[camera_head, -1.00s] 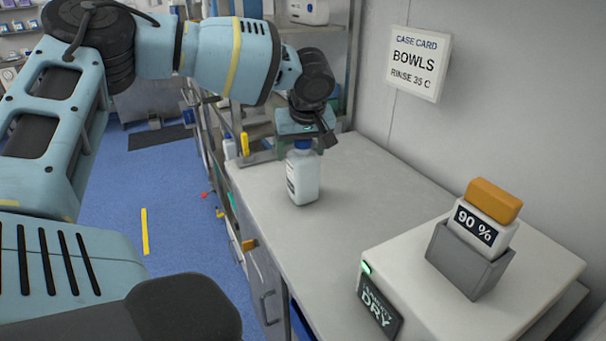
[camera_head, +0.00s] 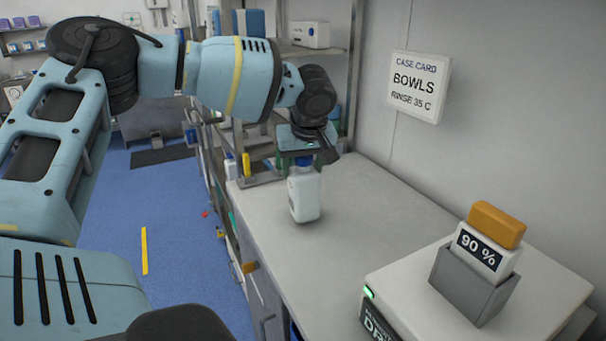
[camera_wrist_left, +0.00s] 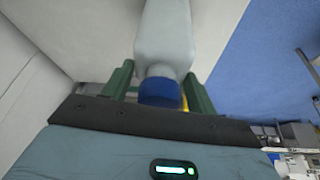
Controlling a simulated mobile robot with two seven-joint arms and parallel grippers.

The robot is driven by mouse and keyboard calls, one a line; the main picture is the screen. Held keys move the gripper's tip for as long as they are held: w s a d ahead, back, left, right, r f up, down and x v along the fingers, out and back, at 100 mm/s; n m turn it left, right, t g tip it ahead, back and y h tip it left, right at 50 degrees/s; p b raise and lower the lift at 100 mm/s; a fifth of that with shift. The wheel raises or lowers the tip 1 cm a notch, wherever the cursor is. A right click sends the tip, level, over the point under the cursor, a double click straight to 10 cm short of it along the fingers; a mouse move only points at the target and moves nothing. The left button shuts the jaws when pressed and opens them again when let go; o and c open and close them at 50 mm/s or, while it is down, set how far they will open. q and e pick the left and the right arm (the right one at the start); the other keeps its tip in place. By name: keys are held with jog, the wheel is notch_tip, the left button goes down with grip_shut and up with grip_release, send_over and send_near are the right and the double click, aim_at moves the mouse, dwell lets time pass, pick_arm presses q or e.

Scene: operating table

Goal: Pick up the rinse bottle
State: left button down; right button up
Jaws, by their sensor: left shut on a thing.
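The rinse bottle (camera_head: 304,197) is white with a blue cap (camera_head: 303,161). No label text is readable. My right gripper is not in view.
A white box (camera_head: 540,270) with a "DRY" panel stands at the counter's near right, carrying a grey holder (camera_head: 468,285) with a "90 %" block. A case card (camera_head: 418,87) reading "BOWLS, RINSE 35 C" hangs on the wall. A shelf rack (camera_head: 300,55) stands behind. The middle counter is clear.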

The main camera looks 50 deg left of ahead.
pick_arm(q)
notch_tip(320, 180, up, 3)
jog(key=shift+f, duration=0.1)
jog(key=s+d, duration=0.4)
jog(key=s, duration=0.3)
jog(key=s+d+r, duration=0.1)
jog(key=s+d, duration=0.2)
jog(key=s, duration=0.4)
jog(key=shift+d+b, duration=0.4)
jog(key=shift+s, duration=0.1)
